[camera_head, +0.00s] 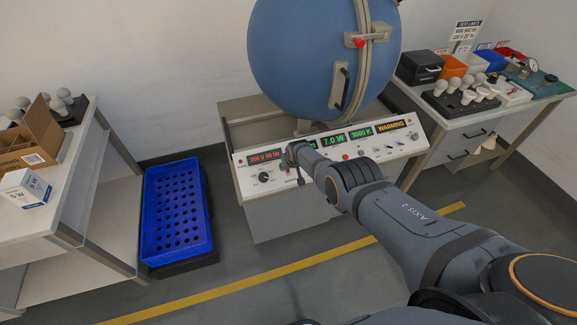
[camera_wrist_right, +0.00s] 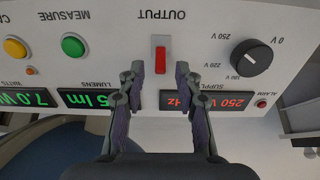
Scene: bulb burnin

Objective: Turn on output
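The control panel (camera_head: 250,185) stands below the blue sphere. In the right wrist view the panel appears upside down, and the red OUTPUT switch (camera_wrist_right: 160,60) sits in a pale slot under its label. My right gripper (camera_wrist_right: 155,75) is open, with one fingertip on each side of the switch's lower picture end and visible gaps to it. I cannot tell whether the fingertips touch the panel. In the head view my right gripper (camera_head: 297,160) is at the panel's left part, and it and the arm hide the switch. My left gripper is not in view.
A black supply knob (camera_wrist_right: 252,57), a green MEASURE button (camera_wrist_right: 73,46) and a yellow button (camera_wrist_right: 15,48) flank the switch. The supply display (camera_wrist_right: 208,101) reads 250 V. The blue sphere (camera_head: 300,50) rises behind the panel. A blue crate (camera_head: 178,210) stands on the floor at left.

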